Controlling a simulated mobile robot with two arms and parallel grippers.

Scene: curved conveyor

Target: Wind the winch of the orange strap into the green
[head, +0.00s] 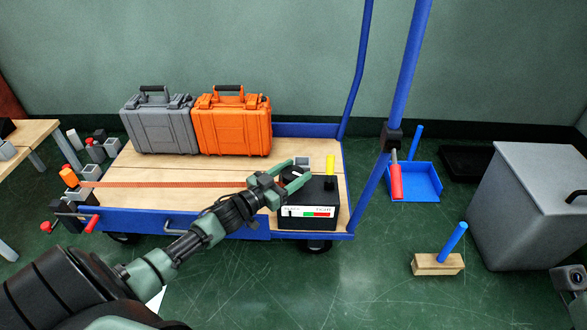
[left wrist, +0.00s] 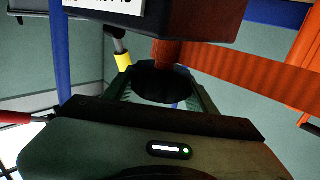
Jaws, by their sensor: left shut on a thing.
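The orange strap (head: 160,184) runs flat across the wooden cart bed from the left edge to the dark winch box (head: 322,191) at the right. The box's front gauge (head: 308,212) has white, green and red zones; its pointer is too small to read surely. My left gripper (head: 291,176) is at the box's left top edge, shut on a dark round knob (left wrist: 165,85). In the left wrist view an orange-red piece meets the knob, and the strap (left wrist: 255,85) stretches off to the right. A yellow handle (head: 330,166) stands upright on the box.
A grey case (head: 160,130) and an orange case (head: 232,130) stand at the back of the cart. Blue posts (head: 405,80) rise at its right. A red-handled crank (head: 70,220) is at the left edge. A grey bin (head: 525,205) stands far right.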

